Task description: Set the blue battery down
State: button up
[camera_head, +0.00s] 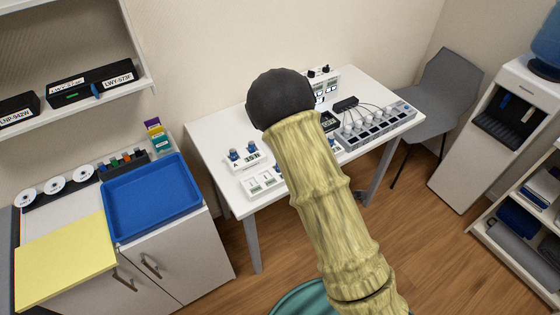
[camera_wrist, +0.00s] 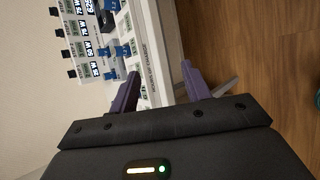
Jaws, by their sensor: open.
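My gripper (camera_wrist: 160,70) shows in the wrist view with its two purple fingers wide apart. Nothing is visible between them except part of a white panel with printed lettering and the floor. Small blue batteries (camera_wrist: 106,51) stand at a white labelled unit to the left of the fingers, apart from them. In the head view two blue batteries (camera_head: 233,154) (camera_head: 252,147) stand upright in a white holder (camera_head: 246,162) on the white table (camera_head: 212,146). I cannot tell which battery the task means. My arm hides the gripper and the table's middle in the head view.
A charger with cables (camera_head: 375,125) fills the table's right side. A white tray (camera_head: 262,183) lies at the front. A blue tray (camera_head: 152,198) and a yellow sheet (camera_head: 65,262) lie on the left cabinet. A grey chair (camera_head: 430,100) stands to the right.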

jog(key=a+r+n+t+y+p, duration=0.2)
jog(key=a+n+y, duration=0.4)
jog(key=n, duration=1.1)
jog(key=shift+s+a+n+t+p, duration=0.4)
jog(key=shift+s+a+t+p, duration=0.15)
jog(key=shift+a, duration=0.3)
jog(key=shift+w, duration=0.15)
jog(key=b+x, duration=1)
jog(key=x, duration=0.1)
jog(key=shift+w+f, duration=0.15)
jog(key=shift+w+a+f, duration=0.2)
jog(key=shift+w, duration=0.05)
